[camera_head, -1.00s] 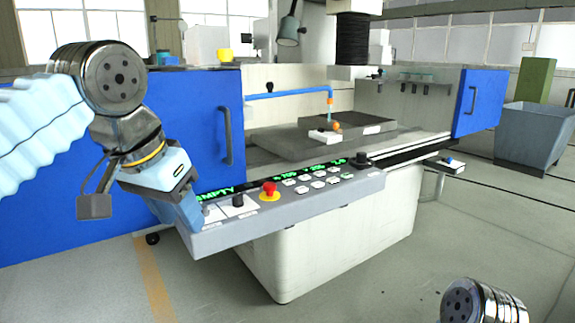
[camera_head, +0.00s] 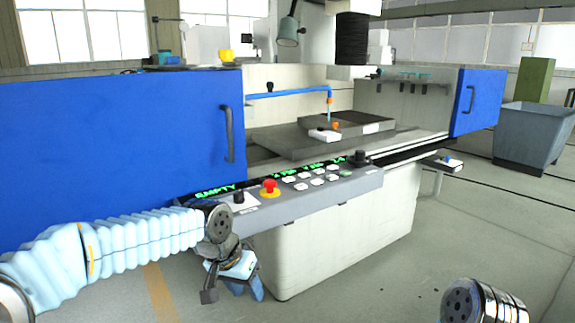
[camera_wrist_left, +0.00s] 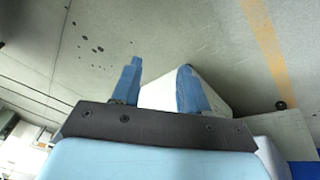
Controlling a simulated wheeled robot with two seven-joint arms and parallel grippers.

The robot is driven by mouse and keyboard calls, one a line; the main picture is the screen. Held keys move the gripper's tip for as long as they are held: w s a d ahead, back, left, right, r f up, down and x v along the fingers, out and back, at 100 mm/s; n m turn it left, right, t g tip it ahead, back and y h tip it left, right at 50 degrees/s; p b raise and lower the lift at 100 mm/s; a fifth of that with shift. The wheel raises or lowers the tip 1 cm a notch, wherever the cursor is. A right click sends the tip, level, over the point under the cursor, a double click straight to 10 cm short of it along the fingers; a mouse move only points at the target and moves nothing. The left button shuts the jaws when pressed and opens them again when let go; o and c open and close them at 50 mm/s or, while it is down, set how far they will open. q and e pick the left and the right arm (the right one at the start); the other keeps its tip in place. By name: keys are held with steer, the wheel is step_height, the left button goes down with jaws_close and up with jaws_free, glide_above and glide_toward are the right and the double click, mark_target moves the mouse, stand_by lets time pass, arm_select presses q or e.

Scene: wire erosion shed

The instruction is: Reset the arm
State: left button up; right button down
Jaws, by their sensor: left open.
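My left arm (camera_head: 130,240) comes in from the left in a pale blue ribbed sleeve. My left gripper (camera_head: 247,292) hangs low in front of the machine's white base, below the control panel. In the left wrist view its two blue fingers (camera_wrist_left: 160,88) stand apart with nothing held between them. The floor and part of the white machine base show beyond them. At the bottom right, a metal joint of my right arm (camera_head: 482,302) shows; the right gripper is out of the frame.
The wire erosion machine's control panel (camera_head: 315,192) carries a red stop button (camera_head: 269,187) and a display reading EMPTY. Blue doors (camera_head: 110,150) flank its work area. A grey bin (camera_head: 537,135) stands at the right. The floor (camera_head: 400,285) at front right is clear.

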arm_select(q)
step_height(320, 180, down, 16)
steer(key=s+n+g, duration=0.1)
steer(key=s+a+f+n+h, duration=0.1)
steer(key=s+f+n, duration=0.3)
steer(key=s+f, duration=1.6)
step_height(320, 180, down, 3)
steer(key=shift+a+f+n+g, duration=0.1)
steer(key=shift+a+n+g, duration=0.25)
steer(key=shift+n+g, duration=0.05)
